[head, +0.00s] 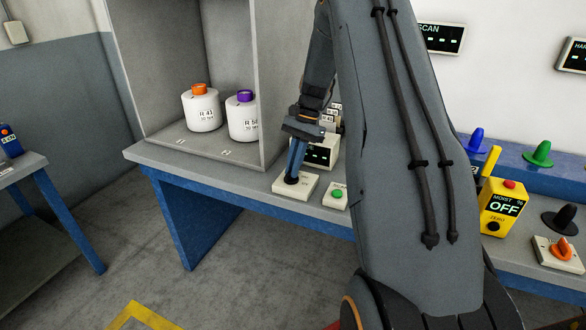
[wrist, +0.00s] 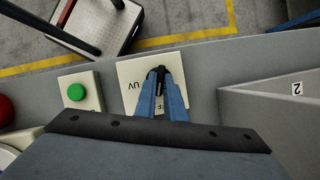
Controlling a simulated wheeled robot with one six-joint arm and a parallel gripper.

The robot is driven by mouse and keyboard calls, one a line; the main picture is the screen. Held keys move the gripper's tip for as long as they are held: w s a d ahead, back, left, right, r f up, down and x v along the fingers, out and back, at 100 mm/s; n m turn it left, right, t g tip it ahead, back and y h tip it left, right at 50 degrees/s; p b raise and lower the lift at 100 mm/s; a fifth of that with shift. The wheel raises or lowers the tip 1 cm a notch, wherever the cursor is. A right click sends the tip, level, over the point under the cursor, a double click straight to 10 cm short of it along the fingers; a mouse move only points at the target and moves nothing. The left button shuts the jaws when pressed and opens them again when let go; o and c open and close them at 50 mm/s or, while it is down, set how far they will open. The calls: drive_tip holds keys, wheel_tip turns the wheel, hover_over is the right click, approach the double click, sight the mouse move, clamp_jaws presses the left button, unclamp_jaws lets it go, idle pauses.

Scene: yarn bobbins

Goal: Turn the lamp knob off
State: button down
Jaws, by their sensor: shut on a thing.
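The lamp knob (head: 291,180) is a small dark knob on a cream plate (head: 306,187) near the front edge of the grey bench. In the wrist view the plate (wrist: 130,80) carries the letters "UV" and a partly hidden word by the knob. My gripper (head: 293,174) points down over the plate. Its blue fingers are shut on the dark knob (wrist: 160,72), which they largely cover in the wrist view, so its exact setting is hard to read.
A plate with a green button (head: 338,194) sits just right of the knob plate. A yellow meter reading OFF (head: 501,208) and an orange knob (head: 562,249) are farther right, beyond my arm.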

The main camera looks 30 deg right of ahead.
drive_tip(key=shift+a+n+g+h+b, duration=0.15)
drive_tip(key=shift+n+g, duration=0.15)
drive_tip(key=shift+n, duration=0.55)
drive_tip(key=shift+n+g+h+b, duration=0.15)
drive_tip(key=shift+n+g, duration=0.15)
drive_tip(key=shift+n, duration=0.55)
drive_tip(key=c, duration=1.8)
unclamp_jaws()
drive_tip(key=shift+c, duration=0.2)
drive_tip(key=shift+w+d+r, duration=0.2)
drive_tip(key=shift+d+r, duration=0.05)
drive_tip(key=shift+r, duration=0.25)
drive_tip(key=b+v, duration=0.2)
drive_tip(key=v, duration=0.4)
drive_tip(key=shift+r, duration=0.35)
